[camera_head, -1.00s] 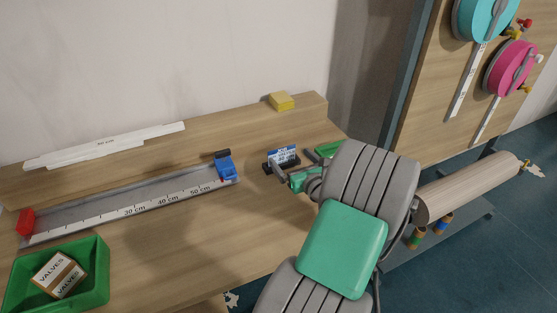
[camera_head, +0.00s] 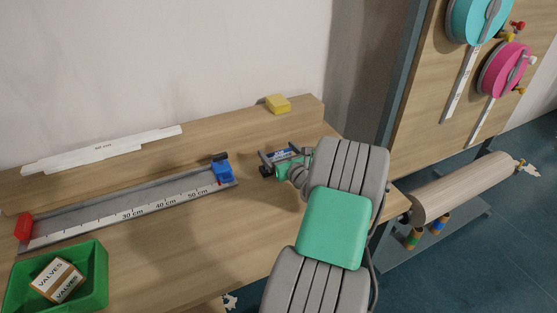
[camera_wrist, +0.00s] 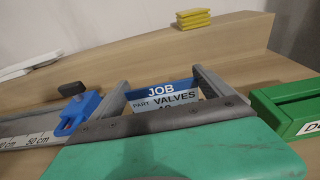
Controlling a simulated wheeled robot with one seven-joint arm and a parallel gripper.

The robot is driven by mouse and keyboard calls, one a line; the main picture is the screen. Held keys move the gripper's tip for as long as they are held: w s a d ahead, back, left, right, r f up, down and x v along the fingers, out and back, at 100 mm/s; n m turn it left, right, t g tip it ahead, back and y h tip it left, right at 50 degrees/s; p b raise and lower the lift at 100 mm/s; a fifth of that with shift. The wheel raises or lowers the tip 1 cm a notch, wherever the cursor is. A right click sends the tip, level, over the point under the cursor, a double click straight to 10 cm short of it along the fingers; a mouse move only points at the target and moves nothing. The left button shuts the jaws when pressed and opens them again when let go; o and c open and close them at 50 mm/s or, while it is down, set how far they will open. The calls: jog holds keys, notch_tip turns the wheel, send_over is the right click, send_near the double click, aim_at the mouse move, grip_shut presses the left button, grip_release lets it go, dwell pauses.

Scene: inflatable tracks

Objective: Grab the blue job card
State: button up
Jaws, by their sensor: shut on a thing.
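The blue job card (camera_head: 281,154) has a blue top band and a white lower part. It is at the right part of the bench and partly hidden by my gripper in the head view. In the wrist view the card (camera_wrist: 164,92) reads "JOB" and "VALVES", and its lower part is hidden behind my gripper's body. My gripper (camera_wrist: 162,84) is shut on the card, with one grey finger at each side edge. In the head view my gripper (camera_head: 284,157) is low over the bench. I cannot tell whether the card is clear of its dark stand.
A measuring track (camera_head: 130,210) with a blue slider (camera_head: 223,172) lies to the left. A green box (camera_wrist: 290,108) is close on the right. Yellow pads (camera_head: 278,104) lie on the back ledge. A green bin (camera_head: 97,280) with a valves box stands front left.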

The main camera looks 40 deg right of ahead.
jog(key=c, duration=0.4)
jog(key=shift+c, duration=0.2)
